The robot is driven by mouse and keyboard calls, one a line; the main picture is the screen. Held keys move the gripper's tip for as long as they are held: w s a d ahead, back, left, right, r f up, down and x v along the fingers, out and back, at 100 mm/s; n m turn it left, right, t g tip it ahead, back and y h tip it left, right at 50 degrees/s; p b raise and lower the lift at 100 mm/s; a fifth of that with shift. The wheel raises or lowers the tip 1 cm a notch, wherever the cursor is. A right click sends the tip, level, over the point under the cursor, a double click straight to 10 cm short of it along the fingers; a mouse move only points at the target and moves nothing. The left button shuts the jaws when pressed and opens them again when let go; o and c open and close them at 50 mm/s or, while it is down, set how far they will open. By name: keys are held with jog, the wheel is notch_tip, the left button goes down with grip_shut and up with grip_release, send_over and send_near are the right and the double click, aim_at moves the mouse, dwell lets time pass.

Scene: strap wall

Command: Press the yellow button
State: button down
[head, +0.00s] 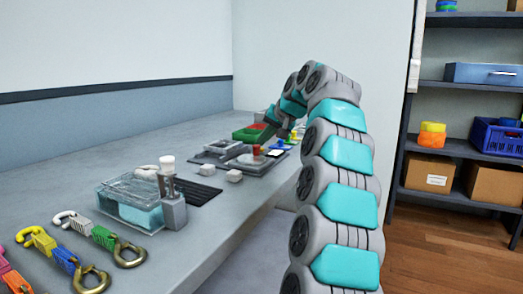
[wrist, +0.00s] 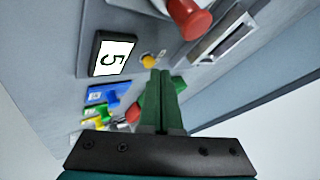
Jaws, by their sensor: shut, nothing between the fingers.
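The yellow button (wrist: 148,61) is a small round knob on the grey panel in the wrist view. It lies beside a black-framed white display (wrist: 108,56) with a figure that looks like a 5. My gripper (wrist: 162,74) has green fingers, shut together with nothing between them. In the wrist view the fingertips appear just below and right of the button; I cannot tell whether they touch it. In the head view my gripper (head: 284,133) is over the far part of the bench, and the button is too small to make out.
A red knob (wrist: 190,18) stands near the button on the panel. Blue, green and yellow pieces (wrist: 103,112) lie beside my fingers. In the head view, a clear water tank (head: 130,205), straps with hooks (head: 75,255) and a green-rimmed tray (head: 247,132) are on the bench.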

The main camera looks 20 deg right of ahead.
jog(key=shift+f, duration=0.45)
dwell(0.6)
jog(key=shift+r, duration=0.15)
jog(key=shift+r+p, duration=0.6)
jog(key=shift+r, duration=0.15)
jog(key=shift+w+r+p, duration=0.1)
jog(key=shift+r+p, duration=1.35)
jog(key=shift+r, duration=1)
